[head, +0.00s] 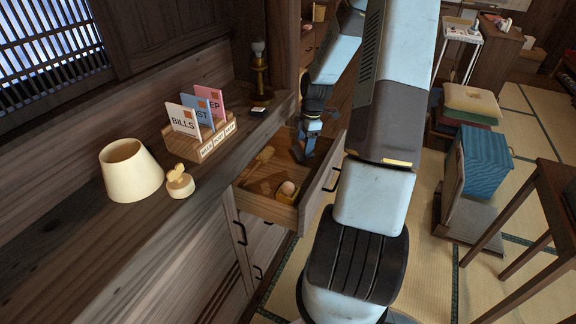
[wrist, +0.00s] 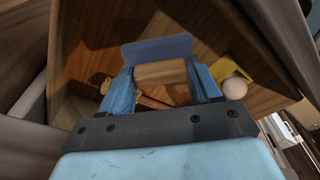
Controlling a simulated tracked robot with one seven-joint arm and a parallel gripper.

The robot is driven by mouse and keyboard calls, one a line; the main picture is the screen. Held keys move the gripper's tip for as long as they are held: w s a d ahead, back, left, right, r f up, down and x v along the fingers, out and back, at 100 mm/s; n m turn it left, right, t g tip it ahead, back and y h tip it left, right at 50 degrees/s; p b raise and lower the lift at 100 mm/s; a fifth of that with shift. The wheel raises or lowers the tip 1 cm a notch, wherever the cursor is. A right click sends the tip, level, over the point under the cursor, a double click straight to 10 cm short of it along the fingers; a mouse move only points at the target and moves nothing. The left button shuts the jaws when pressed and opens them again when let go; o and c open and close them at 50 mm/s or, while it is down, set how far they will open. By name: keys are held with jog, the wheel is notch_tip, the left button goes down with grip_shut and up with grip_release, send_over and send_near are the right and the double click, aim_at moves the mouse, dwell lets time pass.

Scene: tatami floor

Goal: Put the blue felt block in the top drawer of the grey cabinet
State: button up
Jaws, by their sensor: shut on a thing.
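My gripper (wrist: 160,82) is shut on the tan wooden grip of the blue felt block (wrist: 157,47). The block's flat blue part shows just beyond the fingertips, over the drawer's wooden interior. In the head view my gripper (head: 307,135) is at the open top drawer (head: 262,208), towards its back right. The block is hard to make out there. I cannot tell whether it touches the drawer floor. The drawer stands pulled out of the grey-brown cabinet (head: 190,255), with its handled front at the right.
A pale round thing (head: 288,188) sits in a small yellow holder at the drawer's front, and a yellowish item (head: 265,154) lies at its left. On the cabinet top stand a cream lampshade-like thing (head: 130,170), a small pale ornament (head: 179,181) and a letter rack (head: 200,145).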

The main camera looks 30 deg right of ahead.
jog(key=f, duration=0.4)
jog(key=shift+s+d, duration=0.15)
jog(key=shift+d, duration=0.1)
jog(key=shift+f, duration=1.9)
jog(key=o, duration=1.4)
